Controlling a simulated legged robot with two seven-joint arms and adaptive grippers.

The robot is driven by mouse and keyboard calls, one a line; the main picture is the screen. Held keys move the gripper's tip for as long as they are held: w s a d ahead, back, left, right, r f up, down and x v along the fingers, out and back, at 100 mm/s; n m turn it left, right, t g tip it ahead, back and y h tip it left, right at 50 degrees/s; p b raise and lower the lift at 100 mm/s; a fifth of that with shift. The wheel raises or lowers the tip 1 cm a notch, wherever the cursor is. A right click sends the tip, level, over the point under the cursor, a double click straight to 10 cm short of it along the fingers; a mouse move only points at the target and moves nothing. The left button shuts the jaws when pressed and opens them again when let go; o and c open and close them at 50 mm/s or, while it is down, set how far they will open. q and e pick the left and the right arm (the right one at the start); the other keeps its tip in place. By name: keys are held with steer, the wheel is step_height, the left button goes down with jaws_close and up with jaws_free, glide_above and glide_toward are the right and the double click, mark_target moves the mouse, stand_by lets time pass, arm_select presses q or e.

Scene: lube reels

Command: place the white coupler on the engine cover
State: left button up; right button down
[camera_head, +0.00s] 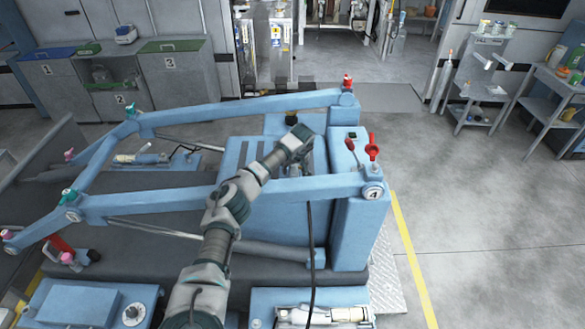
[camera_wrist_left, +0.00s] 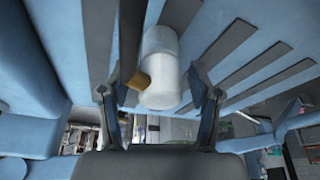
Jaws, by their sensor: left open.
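The white coupler (camera_wrist_left: 163,72) is a pale cylinder with a brass-coloured side fitting. In the left wrist view it lies against the blue slatted engine cover (camera_wrist_left: 225,50), between my spread fingers and apart from them. My left gripper (camera_wrist_left: 160,96) is open with nothing held. In the head view the left gripper (camera_head: 296,168) is over the right part of the engine cover (camera_head: 238,190), and my wrist hides the coupler there. Whether the coupler rests fully on the cover is hard to tell. My right gripper is not in view.
A blue frame bar (camera_head: 270,188) crosses in front of the cover, and another (camera_head: 240,109) runs behind it. Red-handled valves (camera_head: 372,147) stand on the right post. A black hose (camera_head: 310,240) hangs near my arm. Clear floor lies to the right.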

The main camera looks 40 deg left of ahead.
arm_select(q)
steer(key=v, duration=1.2)
steer(key=shift+d+r, duration=0.15)
